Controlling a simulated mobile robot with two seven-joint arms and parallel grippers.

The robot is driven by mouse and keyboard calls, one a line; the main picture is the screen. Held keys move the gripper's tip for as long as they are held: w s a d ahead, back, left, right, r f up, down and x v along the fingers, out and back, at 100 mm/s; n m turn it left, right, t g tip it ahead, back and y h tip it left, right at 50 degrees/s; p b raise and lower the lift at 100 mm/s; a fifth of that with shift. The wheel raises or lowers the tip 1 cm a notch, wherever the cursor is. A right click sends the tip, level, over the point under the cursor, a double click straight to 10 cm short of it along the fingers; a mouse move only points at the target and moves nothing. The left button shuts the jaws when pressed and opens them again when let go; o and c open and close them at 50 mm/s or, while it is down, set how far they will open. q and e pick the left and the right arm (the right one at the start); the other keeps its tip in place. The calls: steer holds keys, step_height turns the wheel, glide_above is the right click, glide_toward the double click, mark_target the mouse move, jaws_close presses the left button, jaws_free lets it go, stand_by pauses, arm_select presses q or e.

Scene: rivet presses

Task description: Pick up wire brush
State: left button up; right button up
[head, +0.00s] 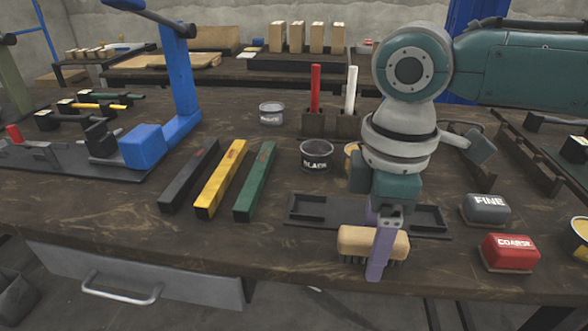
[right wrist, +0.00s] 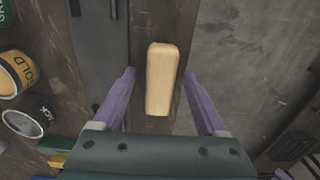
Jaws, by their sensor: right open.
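The wire brush (head: 353,241) is a pale wooden block with dark bristles under it, near the front edge of the workbench (head: 120,235). My right gripper (head: 378,262) points down at the brush, with one purple finger in front of its right part in the head view. In the right wrist view the brush (right wrist: 162,80) lies between the two spread fingers of the open gripper (right wrist: 159,73), with a gap on each side. My left gripper is not in view.
A dark tray (head: 305,208) lies just behind the brush. A grey FINE block (head: 487,210) and a red COARSE block (head: 509,252) are to the right. Black, yellow and green bars (head: 255,180) lie to the left. A BLACK can (head: 316,157) stands behind.

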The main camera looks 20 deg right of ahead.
jaws_close()
stand_by(0.6)
